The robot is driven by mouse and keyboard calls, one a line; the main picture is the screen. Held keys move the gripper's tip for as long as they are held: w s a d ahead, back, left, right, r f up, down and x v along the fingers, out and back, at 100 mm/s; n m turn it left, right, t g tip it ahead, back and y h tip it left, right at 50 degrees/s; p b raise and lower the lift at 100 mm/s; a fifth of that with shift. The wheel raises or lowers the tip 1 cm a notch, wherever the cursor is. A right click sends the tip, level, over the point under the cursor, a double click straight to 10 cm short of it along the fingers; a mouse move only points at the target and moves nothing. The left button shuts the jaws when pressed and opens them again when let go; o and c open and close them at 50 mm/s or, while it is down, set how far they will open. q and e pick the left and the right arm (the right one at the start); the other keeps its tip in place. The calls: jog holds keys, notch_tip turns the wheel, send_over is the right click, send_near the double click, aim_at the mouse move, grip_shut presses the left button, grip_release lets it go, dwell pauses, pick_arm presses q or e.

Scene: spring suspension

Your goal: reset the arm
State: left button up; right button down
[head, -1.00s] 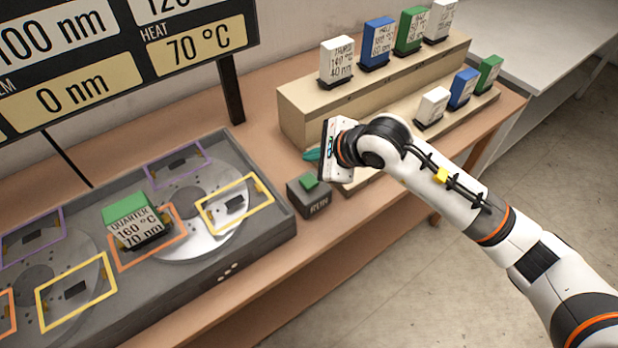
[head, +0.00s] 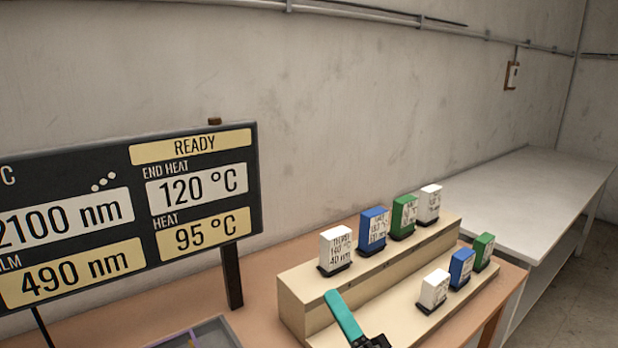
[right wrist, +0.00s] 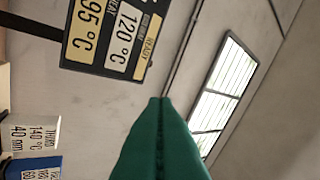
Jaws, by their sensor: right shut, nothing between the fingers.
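My right gripper (head: 344,318) shows at the bottom of the head view, in front of the wooden stepped rack. Its teal fingers are closed together with nothing between them. In the right wrist view the shut fingers (right wrist: 160,130) point up towards the wall and the display board. The rest of my right arm is mostly below the head view. My left gripper is not in view.
The stepped rack (head: 293,309) holds several white, blue and green labelled blocks on two levels. A display board (head: 130,215) reads READY, HEAT 95 °C, film 490 nm. A grey tray corner (head: 215,333) shows below it. A pale side table (head: 530,190) stands clear at right.

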jog(key=s+d+f+m+g+h, duration=0.3)
jog(key=d+f+m+g+h, duration=0.2)
jog(key=d+f+m+h, duration=1.45)
jog(key=s+a+f+m+g+y, duration=0.2)
jog(key=s+f+m+g+y, duration=0.15)
jog(key=s+f+g, duration=0.45)
jog(key=s+a+f+m+g+y, duration=0.1)
jog(key=s+f+m+g+y, duration=0.25)
jog(key=s, duration=0.65)
notch_tip(320, 180, down, 28)
jog(key=s+f+g+h, duration=0.1)
jog(key=s, duration=0.1)
jog(key=s+d+f+g, duration=0.1)
jog(key=s+d+f, duration=0.1)
jog(key=s+f, duration=1.1)
jog(key=s, duration=0.3)
jog(key=shift+d+f, duration=0.3)
jog(key=shift+d, duration=0.05)
